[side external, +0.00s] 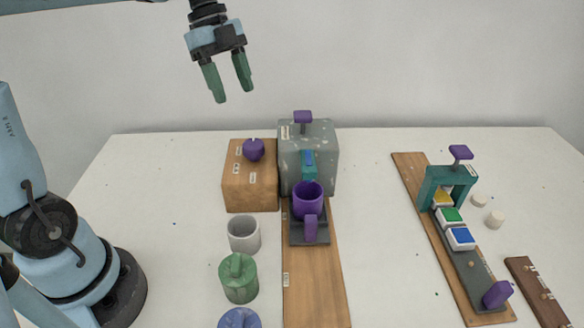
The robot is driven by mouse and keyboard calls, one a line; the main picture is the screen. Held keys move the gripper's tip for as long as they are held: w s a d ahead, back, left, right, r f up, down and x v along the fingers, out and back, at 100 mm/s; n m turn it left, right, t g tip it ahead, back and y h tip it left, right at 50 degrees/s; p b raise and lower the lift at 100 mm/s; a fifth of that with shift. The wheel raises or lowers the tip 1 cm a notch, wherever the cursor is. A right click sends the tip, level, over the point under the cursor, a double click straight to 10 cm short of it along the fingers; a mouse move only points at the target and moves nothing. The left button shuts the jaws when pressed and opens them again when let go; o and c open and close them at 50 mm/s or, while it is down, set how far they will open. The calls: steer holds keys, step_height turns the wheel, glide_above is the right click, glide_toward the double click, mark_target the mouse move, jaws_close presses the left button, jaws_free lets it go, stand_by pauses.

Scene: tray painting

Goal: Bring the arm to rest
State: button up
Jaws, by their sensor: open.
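My gripper (232,87) hangs at the top of the side external view, with its two green fingers apart and nothing between them. It is well above the white table (180,255), in front of the wall and up and to the left of the grey box. The gripper touches nothing. My light blue arm shows at the left and runs along the top edge, where part of it is out of frame.
A brown box (249,188) and a grey box (322,150) stand mid-table. A purple mug (307,203) sits on a dark holder on a wooden board (312,290). Grey (244,235), green (239,280) and blue (239,319) cups stand left of it. A teal arch (448,180) straddles a track at right.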

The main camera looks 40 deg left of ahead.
steer(key=shift+a+r, duration=0.15)
steer(key=shift+r, duration=0.2)
steer(key=s+d+f+n+t+y, duration=0.1)
steer(key=s+d+f+n+t, duration=0.1)
steer(key=n, duration=0.3)
steer(key=s+d+f+n+t+y, duration=0.1)
steer(key=s+f+n+t, duration=0.1)
steer(key=n, duration=0.3)
steer(key=s+d+f+n+t+y, duration=0.2)
steer(key=s+f+n, duration=0.1)
steer(key=n, duration=0.3)
steer(key=shift+s+d, duration=0.1)
steer(key=shift+d, duration=0.2)
steer(key=shift+s+d+f+n+t, duration=0.1)
steer(key=shift+s+f+n+t, duration=0.15)
steer(key=shift+n, duration=0.3)
steer(key=shift+s+d+f+n+t, duration=0.1)
steer(key=shift+f+n+t, duration=0.25)
steer(key=shift+n, duration=0.2)
steer(key=shift+r, duration=0.1)
